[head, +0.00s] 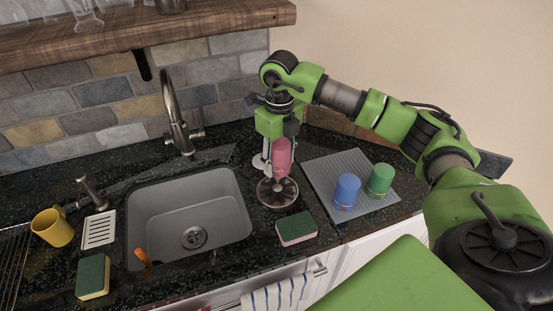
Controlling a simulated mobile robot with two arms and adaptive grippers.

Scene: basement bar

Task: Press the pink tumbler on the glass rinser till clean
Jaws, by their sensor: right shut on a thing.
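The pink tumbler (281,156) is in my right gripper (278,140), which is shut on it and points down. The tumbler is roughly upright in line, just over the back part of the glass rinser. The glass rinser (278,193) is a round metal disc with spokes on the dark counter, right of the sink. I cannot tell whether the tumbler touches the rinser. The gripper hides part of the tumbler. My left gripper is out of view.
A grey ribbed mat (336,171) at the right holds a blue tumbler (346,191) and a green tumbler (380,179). A sponge (296,228) lies in front of the rinser. The sink (159,204), faucet (176,118) and yellow mug (52,228) are left. A shelf (180,24) overhangs above.

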